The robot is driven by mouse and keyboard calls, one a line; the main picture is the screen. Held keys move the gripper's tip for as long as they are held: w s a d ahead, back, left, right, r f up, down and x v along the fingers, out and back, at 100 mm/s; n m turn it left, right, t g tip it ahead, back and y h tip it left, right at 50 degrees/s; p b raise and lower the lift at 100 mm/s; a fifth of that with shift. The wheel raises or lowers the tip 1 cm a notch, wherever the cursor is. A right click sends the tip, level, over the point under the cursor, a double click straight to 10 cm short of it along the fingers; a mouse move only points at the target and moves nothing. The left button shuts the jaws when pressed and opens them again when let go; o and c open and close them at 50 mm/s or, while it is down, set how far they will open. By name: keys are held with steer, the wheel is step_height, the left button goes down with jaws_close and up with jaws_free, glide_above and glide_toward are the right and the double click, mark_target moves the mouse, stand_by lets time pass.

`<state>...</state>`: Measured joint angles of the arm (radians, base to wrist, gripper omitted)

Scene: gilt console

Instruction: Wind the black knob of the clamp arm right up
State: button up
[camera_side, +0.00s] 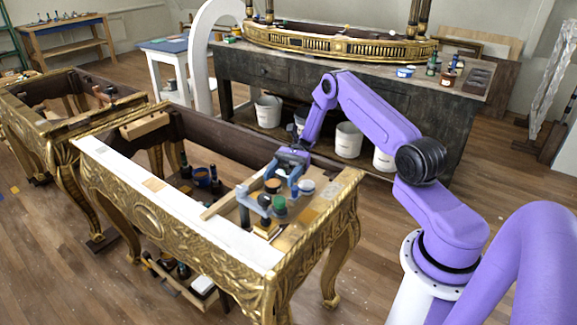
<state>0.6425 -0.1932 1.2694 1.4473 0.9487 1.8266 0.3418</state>
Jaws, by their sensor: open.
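My gripper (284,184) points down over the console's right end, just behind and to the right of the clamp arm. Its blue fingers are apart, and I see nothing held between them. It looks clear of the clamp arm, though the exact gap is hard to judge. The knob's height on its screw is too small to tell.
A green-topped jar (279,206) stands close right of the clamp. An amber jar (272,185) and a pale-lidded jar (306,187) are by my fingers. Dark bottles stand inside the open console frame. A dark workbench (240,85) with white buckets below is behind.

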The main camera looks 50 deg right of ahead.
steer(key=shift+v, duration=2.65)
steer(key=s+a+r+n+g+h, duration=0.35)
steer(key=s+a+n+h, duration=0.2)
steer(key=a, duration=0.25)
steer(key=s+a+r+n+g+h, duration=0.2)
steer(key=s+a+r+n+h, duration=0.4)
steer(key=a, duration=0.3)
steer(key=s+r+n+t+h, duration=0.3)
steer(key=s+n+t, duration=0.6)
steer(key=s+n, duration=0.7)
steer(key=s+h, duration=0.1)
steer(key=h, duration=0.1)
steer(key=shift+s+a+n+h, duration=0.25)
steer(key=shift+s+n+h, duration=0.05)
steer(key=shift+n+h, duration=0.05)
steer(key=shift+t, duration=0.25)
